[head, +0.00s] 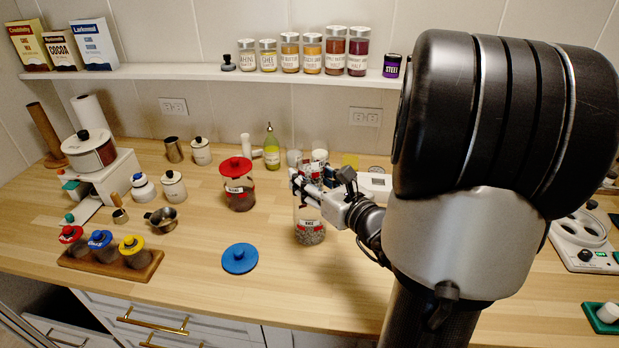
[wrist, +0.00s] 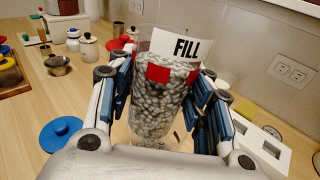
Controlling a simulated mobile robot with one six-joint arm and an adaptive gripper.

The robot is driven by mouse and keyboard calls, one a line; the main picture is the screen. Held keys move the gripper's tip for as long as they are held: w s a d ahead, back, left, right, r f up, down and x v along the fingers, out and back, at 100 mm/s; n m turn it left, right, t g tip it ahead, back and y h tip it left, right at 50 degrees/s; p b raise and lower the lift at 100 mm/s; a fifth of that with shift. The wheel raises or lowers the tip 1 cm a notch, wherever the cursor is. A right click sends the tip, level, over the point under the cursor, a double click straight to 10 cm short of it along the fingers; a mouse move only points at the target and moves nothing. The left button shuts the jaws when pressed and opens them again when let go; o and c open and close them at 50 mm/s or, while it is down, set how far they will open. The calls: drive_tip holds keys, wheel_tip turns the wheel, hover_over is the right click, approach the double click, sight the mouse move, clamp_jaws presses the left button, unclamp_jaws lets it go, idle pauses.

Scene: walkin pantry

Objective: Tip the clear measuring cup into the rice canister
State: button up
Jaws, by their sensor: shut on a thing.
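My gripper (head: 318,182) is shut on the clear measuring cup, seen between the fingers in the wrist view (wrist: 158,100). The cup looks full of pale grains and has red marks near its top. A white FILL label (wrist: 186,47) shows at its upper end. The rice canister (head: 309,232) is a clear jar with a RICE label and grains low inside. It stands on the counter, with my gripper just above it in the head view. My fingers partly hide the cup there, so its tilt and exact place over the canister's mouth are unclear.
A blue lid (head: 240,258) lies left of the canister. A red-lidded jar (head: 239,186) and a yellow-green bottle (head: 271,150) stand behind, to the left. A wooden rack (head: 112,266) holds small jars at far left. The counter in front of the canister is clear.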

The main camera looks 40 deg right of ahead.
drive_tip(key=g, duration=0.1)
drive_tip(key=m+g+y, duration=0.1)
drive_tip(key=s+a+g, duration=0.1)
drive_tip(key=shift+r+m+g, duration=0.3)
drive_tip(key=shift+s+g+y+p, duration=0.15)
drive_tip(key=shift+g+y+p, duration=0.15)
drive_tip(key=shift+p, duration=0.4)
drive_tip(key=shift+a+f+m+g+p, duration=0.1)
drive_tip(key=shift+m+g+p, duration=0.2)
drive_tip(key=shift+p, duration=0.35)
drive_tip(key=shift+s+a+f+m+g+y+p, duration=0.1)
drive_tip(key=shift+s+f+m+g+y+p, duration=0.35)
drive_tip(key=shift+p, duration=2.5)
drive_tip(key=shift+w+a+r+m+g+y+p, duration=0.15)
drive_tip(key=shift+g+y+p, duration=0.6)
drive_tip(key=shift+p, duration=2.15)
drive_tip(key=shift+f+m+g+y+p, duration=0.5)
drive_tip(key=shift+g+p, duration=0.8)
drive_tip(key=shift+p, duration=2.85)
drive_tip(key=shift+f+g+p, duration=0.35)
drive_tip(key=shift+g+p, duration=0.15)
drive_tip(key=shift+p, duration=1.8)
drive_tip(key=shift+w+d+f+m+g+y+p, duration=0.15)
drive_tip(key=shift+g+y+p, duration=0.3)
drive_tip(key=shift+p, duration=2.25)
drive_tip(key=shift+w+d+f+m+g+y+p, duration=0.1)
drive_tip(key=shift+m+g+y+p, duration=0.25)
drive_tip(key=shift+p, duration=2.35)
